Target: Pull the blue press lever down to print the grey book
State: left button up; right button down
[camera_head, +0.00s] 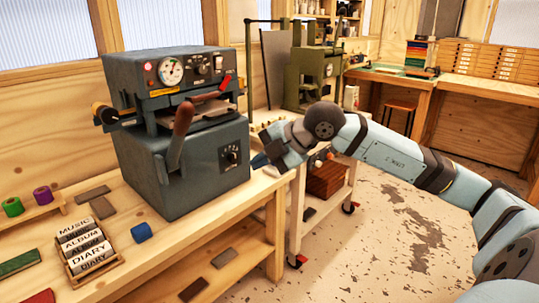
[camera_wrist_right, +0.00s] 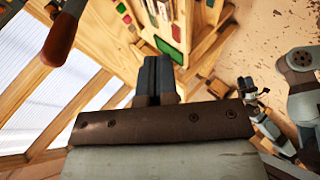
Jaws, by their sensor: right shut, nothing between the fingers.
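The blue-grey press (camera_head: 190,178) stands on the wooden bench. Its lever has a reddish-brown handle (camera_head: 182,122) at the front, angled upward; the handle also shows at the top left of the right wrist view (camera_wrist_right: 61,38). My right gripper (camera_head: 259,163) is shut and empty, to the right of the press's lower body and apart from the handle. Its closed fingers also show in the right wrist view (camera_wrist_right: 158,65). Flat grey pieces (camera_head: 92,194) lie on the bench left of the press; I cannot tell whether one is the grey book. My left gripper is out of view.
A rack of labelled rolls (camera_head: 88,262) and a blue roll (camera_head: 141,232) stand in front of the press. Purple and green rolls (camera_head: 42,195) are at the left. A green machine (camera_head: 314,75) stands on a wheeled cart behind my right arm. Open floor lies right of the bench.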

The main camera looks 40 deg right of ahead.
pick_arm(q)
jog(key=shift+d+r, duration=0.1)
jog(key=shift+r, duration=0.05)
pick_arm(e)
jog(key=shift+v, duration=1.4)
jog(key=shift+a+r, duration=0.1)
jog(key=shift+a, duration=0.1)
